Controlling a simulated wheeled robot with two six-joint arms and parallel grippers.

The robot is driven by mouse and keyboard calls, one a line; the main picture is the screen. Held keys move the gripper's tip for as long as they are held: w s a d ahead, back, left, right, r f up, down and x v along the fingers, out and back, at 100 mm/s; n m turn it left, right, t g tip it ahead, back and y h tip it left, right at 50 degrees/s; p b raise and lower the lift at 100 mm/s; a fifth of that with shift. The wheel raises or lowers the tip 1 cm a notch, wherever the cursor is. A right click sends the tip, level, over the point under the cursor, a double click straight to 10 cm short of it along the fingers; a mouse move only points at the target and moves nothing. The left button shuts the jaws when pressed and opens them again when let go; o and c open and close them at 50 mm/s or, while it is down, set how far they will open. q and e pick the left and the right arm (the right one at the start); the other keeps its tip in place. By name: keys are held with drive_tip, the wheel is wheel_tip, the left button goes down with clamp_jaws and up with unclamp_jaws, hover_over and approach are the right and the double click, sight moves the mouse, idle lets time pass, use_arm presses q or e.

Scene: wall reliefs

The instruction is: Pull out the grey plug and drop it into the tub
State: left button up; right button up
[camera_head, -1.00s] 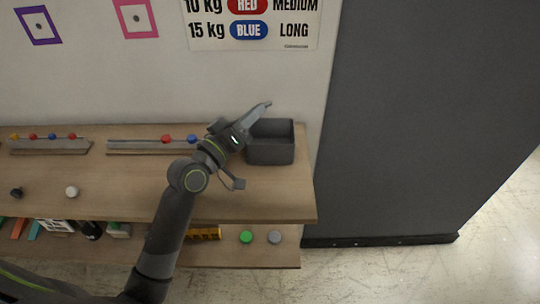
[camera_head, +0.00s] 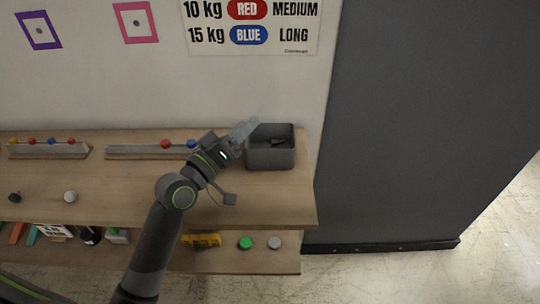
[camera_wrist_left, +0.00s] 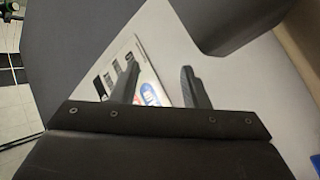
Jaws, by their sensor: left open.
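The dark grey tub (camera_head: 270,161) stands at the right end of the wooden top shelf. A small grey piece (camera_head: 277,142) lies inside it; it looks like the grey plug, but it is too small to be sure. My left gripper (camera_head: 249,128) is just above the tub's left back corner, tilted up and to the right. In the left wrist view its two fingers (camera_wrist_left: 160,78) are apart, with nothing between them but the wall and poster behind. My right gripper is in neither view.
Two bead rails (camera_head: 150,150) lie along the back of the shelf. A dark knob (camera_head: 14,197) and a white knob (camera_head: 71,196) are at its left. Green and grey discs (camera_head: 274,242) and other items are on the lower shelf. A dark panel (camera_head: 420,120) rises at right.

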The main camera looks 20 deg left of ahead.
use_arm(q)
drive_tip(key=b+v, duration=0.1)
drive_tip(key=v, duration=1.2)
drive_tip(key=shift+f, duration=0.1)
drive_tip(key=shift+s+a+f, duration=0.1)
drive_tip(key=shift+s+a, duration=0.1)
drive_tip(key=shift+s, duration=0.55)
